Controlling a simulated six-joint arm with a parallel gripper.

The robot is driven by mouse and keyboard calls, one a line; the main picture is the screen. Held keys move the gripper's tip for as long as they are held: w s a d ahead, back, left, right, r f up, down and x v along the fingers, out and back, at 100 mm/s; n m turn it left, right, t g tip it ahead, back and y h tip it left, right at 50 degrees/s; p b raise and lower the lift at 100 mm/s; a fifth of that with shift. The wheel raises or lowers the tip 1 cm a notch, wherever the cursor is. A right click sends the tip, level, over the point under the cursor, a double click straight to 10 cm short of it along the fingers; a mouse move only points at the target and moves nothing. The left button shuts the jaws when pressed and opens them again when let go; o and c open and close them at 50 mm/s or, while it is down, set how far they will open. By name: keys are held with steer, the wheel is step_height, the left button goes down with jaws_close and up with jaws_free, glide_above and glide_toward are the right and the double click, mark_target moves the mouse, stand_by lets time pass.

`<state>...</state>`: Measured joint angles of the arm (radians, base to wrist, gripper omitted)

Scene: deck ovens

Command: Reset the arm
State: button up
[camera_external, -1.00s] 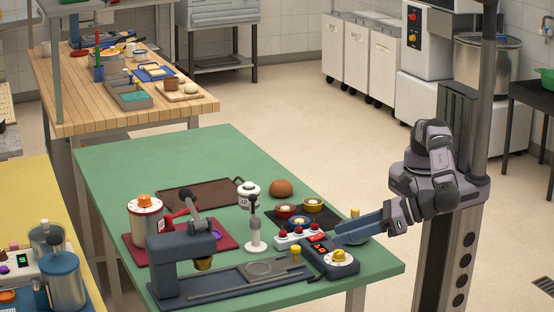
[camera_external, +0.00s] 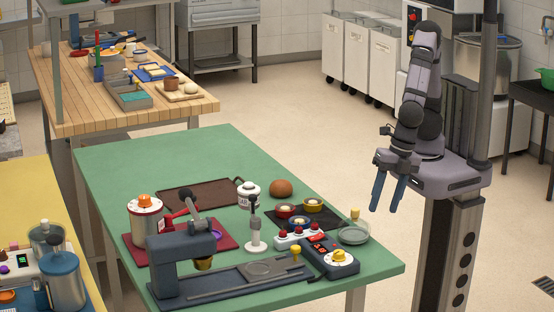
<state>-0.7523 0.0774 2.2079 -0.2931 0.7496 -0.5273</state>
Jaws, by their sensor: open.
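My gripper (camera_external: 387,193) hangs at the right, beyond the right edge of the green table, close to my column. Its two blue fingers point down and stand apart with nothing between them. My arm is folded, with the elbow high above the base.
The table's far left part is clear.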

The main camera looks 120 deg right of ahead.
steer(key=s+d+f+m+g+b, duration=0.1)
steer(key=s+d+f+m+b, duration=0.25)
steer(key=d+f+m, duration=0.45)
steer(key=s+d+f+m+g+b, duration=0.2)
steer(key=s+d+f+m+b, duration=0.15)
steer(key=d+m, duration=0.7)
step_height(320, 180, up, 15)
steer(key=d+n+p, duration=0.1)
steer(key=p, duration=1.4)
steer(key=shift+w+y, duration=0.3)
steer(key=shift+w, duration=0.05)
steer(key=shift+d+n, duration=0.1)
steer(key=shift+n, duration=0.15)
steer(key=shift+c, duration=0.7)
